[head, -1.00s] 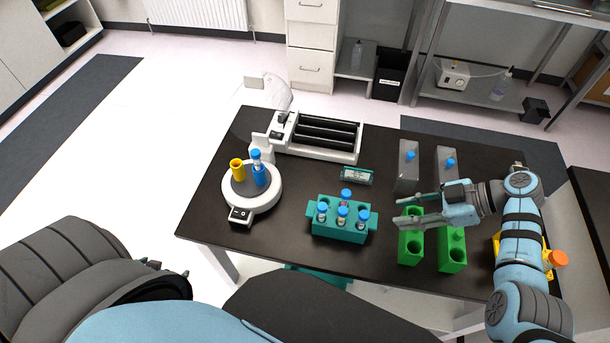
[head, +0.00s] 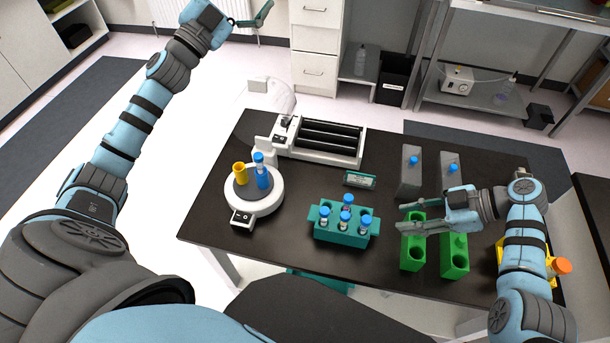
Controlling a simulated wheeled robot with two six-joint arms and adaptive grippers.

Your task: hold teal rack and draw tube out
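The teal rack (head: 328,235) stands on the dark table with several blue-capped tubes (head: 346,215) upright in it. My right gripper (head: 402,218) is open and empty, its fingers pointing left, above the green holders and to the right of the teal rack. My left gripper (head: 252,14) is raised at the top of the head view, far from the rack and beyond the table's far left side. Its fingers are apart with nothing between them.
Two green holders (head: 454,262) stand right of the rack, with grey holders (head: 411,175) behind. A white round device (head: 266,204) with blue and yellow holders is left. A roller device (head: 318,152) sits at the back of the table (head: 225,220). A small teal-edged item (head: 360,180) lies behind the rack.

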